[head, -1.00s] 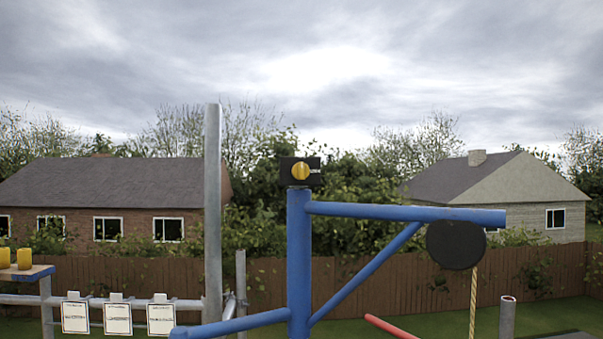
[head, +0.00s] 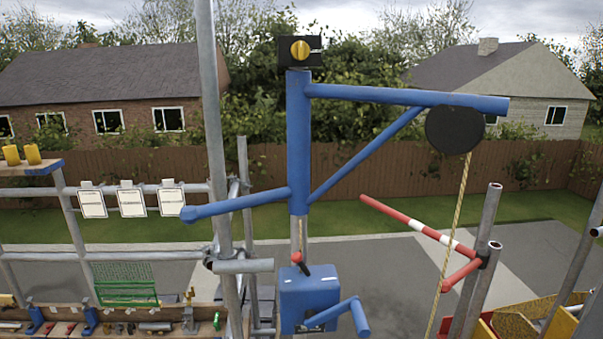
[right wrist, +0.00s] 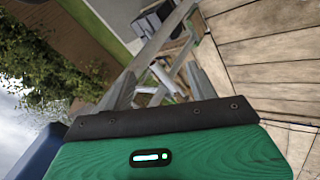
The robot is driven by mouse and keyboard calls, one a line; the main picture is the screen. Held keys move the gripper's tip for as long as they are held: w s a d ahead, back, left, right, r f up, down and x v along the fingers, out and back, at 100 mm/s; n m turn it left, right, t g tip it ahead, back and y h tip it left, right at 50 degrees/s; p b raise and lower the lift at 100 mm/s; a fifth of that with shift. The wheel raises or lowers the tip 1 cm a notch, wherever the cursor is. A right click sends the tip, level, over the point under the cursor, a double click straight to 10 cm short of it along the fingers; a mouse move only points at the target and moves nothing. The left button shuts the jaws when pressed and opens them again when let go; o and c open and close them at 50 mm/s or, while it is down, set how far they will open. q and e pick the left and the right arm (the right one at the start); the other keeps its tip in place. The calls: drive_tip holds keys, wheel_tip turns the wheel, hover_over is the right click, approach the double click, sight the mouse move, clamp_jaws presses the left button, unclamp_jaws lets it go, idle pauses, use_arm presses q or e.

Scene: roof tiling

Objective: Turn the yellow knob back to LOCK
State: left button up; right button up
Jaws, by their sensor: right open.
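The yellow knob (head: 300,50) sits on the face of a black box (head: 286,58) on top of the blue hoist post (head: 298,130). White lettering shows on the box to the right of the knob, too small to read. I cannot tell which mark the knob points to. My right gripper (right wrist: 163,88) shows in the right wrist view, its two fingers apart and nothing between them. The knob is not in that view. Neither gripper shows in the head view.
The blue hoist arm (head: 410,96) carries a black wheel (head: 454,131) with a rope (head: 456,220). A blue winch box (head: 308,297) with a crank is below. A grey scaffold pole (head: 211,110) stands left of the post. A red-white bar (head: 420,228) is at right.

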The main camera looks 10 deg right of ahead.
drive_tip(key=w+a+r+n+t, duration=0.1)
drive_tip(key=w+r, duration=0.2)
drive_tip(key=r, duration=0.5)
drive_tip(key=w+a+r+n+t, duration=0.1)
drive_tip(key=w+r, duration=0.1)
drive_tip(key=r, duration=0.5)
drive_tip(key=n+t+h+p, duration=0.25)
drive_tip(key=n+t, duration=1.05)
drive_tip(key=n, duration=0.8)
approach(302, 55)
drive_tip(key=p+x, duration=0.6)
drive_tip(key=x, duration=0.2)
drive_tip(key=shift+w+r+p, duration=0.1)
drive_tip(key=shift+r+p, duration=0.2)
drive_tip(key=shift+p, duration=0.05)
drive_tip(key=shift+p+x, duration=0.3)
drive_tip(key=shift+x, duration=0.45)
drive_tip(key=shift+w+f, duration=0.1)
drive_tip(key=shift+f, duration=0.1)
